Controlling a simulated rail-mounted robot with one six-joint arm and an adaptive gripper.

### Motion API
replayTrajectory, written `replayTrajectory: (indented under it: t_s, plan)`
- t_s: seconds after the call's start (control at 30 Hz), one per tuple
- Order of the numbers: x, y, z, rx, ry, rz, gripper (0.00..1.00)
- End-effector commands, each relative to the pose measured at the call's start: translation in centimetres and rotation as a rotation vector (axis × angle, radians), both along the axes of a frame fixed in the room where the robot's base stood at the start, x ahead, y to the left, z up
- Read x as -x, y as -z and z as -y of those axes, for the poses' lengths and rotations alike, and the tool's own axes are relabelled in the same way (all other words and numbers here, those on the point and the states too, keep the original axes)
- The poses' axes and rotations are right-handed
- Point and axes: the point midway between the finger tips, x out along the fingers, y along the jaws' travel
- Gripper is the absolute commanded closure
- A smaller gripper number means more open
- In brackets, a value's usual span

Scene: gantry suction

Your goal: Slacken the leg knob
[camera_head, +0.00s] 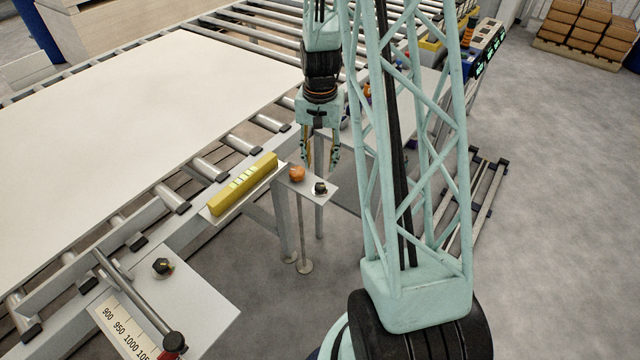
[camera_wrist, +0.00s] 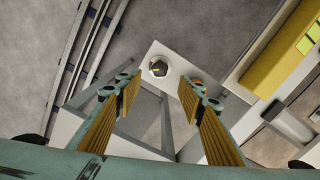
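A dark knob (camera_head: 320,188) on a pale round base sits near the outer corner of a small grey plate (camera_head: 325,181) by a vertical leg (camera_head: 300,235). It looks like the leg knob. In the wrist view the knob (camera_wrist: 158,68) shows beyond and between my fingertips. My gripper (camera_head: 320,160) is open and empty, pointing down near the plate. Its ridged yellow finger pads (camera_wrist: 158,92) are apart and show no contact with the knob. An orange round knob (camera_head: 297,174) sits on the same plate; my right finger partly hides it in the wrist view (camera_wrist: 198,83).
A yellow spirit level (camera_head: 243,184) lies on a ledge beside the plate. Another dark knob (camera_head: 162,266) sits on a plate with a number scale (camera_head: 127,330) and a rod. A roller conveyor carries a large white sheet (camera_head: 140,110).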

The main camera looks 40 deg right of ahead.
Motion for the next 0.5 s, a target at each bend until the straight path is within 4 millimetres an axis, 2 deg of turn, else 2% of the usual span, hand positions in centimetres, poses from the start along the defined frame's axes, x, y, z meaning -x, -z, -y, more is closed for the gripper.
replayTrajectory:
  t_s: [0.5]
  plan:
    - [0.0,6.1,0.0,-0.001,0.000,-0.001,0.64]
